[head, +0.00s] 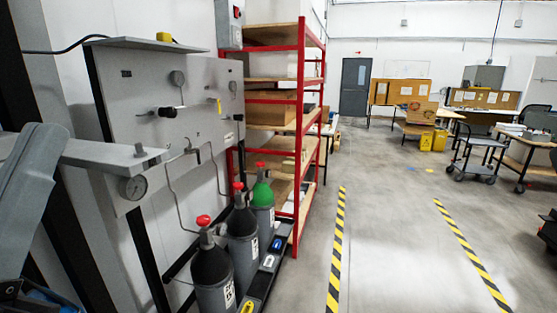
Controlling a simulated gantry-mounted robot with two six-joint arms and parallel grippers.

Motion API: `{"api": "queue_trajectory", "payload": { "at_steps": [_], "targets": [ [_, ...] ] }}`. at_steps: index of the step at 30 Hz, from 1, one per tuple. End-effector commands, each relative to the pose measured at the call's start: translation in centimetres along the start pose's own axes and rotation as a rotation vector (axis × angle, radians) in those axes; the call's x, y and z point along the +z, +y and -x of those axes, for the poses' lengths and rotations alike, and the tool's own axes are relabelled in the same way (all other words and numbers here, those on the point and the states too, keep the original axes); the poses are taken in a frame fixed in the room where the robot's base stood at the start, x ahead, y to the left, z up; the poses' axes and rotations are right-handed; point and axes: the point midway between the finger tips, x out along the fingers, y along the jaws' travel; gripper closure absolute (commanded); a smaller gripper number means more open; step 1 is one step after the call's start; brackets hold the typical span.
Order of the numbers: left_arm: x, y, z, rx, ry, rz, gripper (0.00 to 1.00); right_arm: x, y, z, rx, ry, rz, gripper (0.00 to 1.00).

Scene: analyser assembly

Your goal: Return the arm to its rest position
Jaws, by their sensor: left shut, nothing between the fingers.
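My left gripper (36,190) is at the left edge of the head view, close to the camera, as a grey shape cut off by the frame. It is shut and empty. It is in front of the left part of the grey gas panel (140,92) in the picture; I cannot tell the gap between them. My right gripper is not in view.
Three gas cylinders with red caps, the nearest dark grey (213,272), stand below the panel. A red-framed shelf (301,110) stands behind. Yellow-black floor stripes (336,250) mark clear floor. Carts (480,150) stand at right; a dark object (548,232) is cut off there.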

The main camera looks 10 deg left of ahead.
Motion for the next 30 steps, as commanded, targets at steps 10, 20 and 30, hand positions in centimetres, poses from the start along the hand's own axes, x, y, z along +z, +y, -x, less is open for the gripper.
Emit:
{"api": "queue_trajectory", "payload": {
  "at_steps": [10,20,30],
  "targets": [
    [-8.3,0.1,-9.6,0.025,-0.014,0.081,1.0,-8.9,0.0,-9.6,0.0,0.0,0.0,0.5],
    [-19.1,-0.6,-21.8,0.024,-0.014,0.079,1.0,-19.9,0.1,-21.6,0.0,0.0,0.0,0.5],
    [-25.0,-0.9,-28.4,0.024,-0.015,0.079,1.0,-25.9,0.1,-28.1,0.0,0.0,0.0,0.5]
  ]
}}
